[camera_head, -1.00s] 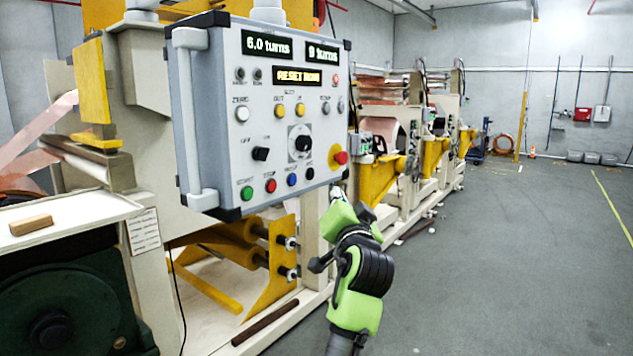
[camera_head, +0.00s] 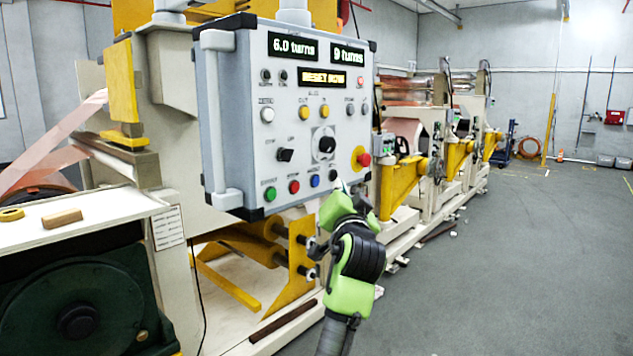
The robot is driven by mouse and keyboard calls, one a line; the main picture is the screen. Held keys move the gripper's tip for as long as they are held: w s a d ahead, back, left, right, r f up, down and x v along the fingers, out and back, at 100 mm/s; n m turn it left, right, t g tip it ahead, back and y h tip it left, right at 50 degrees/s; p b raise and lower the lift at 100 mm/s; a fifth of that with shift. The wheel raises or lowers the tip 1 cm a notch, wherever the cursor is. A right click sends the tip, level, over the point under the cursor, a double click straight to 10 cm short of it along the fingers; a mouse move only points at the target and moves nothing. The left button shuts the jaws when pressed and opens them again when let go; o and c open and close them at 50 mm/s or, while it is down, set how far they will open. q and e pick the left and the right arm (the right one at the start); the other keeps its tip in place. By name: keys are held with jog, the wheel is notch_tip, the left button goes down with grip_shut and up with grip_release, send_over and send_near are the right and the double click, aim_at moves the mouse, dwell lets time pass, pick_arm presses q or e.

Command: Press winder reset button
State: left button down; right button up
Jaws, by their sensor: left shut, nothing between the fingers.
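The grey winder control panel (camera_head: 342,107) stands in the middle of the head view. Its displays read "6.0 turns", "9 turns" and, in amber, what looks like "RESET NOW" (camera_head: 322,78). Its bottom row has a green button (camera_head: 270,194), a red button (camera_head: 294,187), a blue button (camera_head: 315,181) and a black button (camera_head: 333,175). Their labels are too small to read surely. My left gripper (camera_head: 341,187) is shut and empty, its tip at the panel's lower edge, just below and right of the black button. Contact cannot be told. My right gripper is out of view.
A red mushroom button on a yellow disc (camera_head: 363,160) sits close above right of my gripper. A selector knob (camera_head: 327,145) is above the bottom row. Yellow and cream machine frames stand behind the panel. The grey floor (camera_head: 520,270) at right is clear.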

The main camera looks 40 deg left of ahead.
aim_at(315, 181)
pick_arm(q)
jog(key=shift+w+a+p, duration=0.15)
jog(key=shift+a+p, duration=0.2)
jog(key=shift+a, duration=1.4)
jog(key=shift+a, duration=0.15)
jog(key=shift+a, duration=0.3)
jog(key=shift+a+p, duration=0.35)
jog(key=shift+a, duration=0.15)
dwell(0.7)
jog(key=shift+d, duration=0.9)
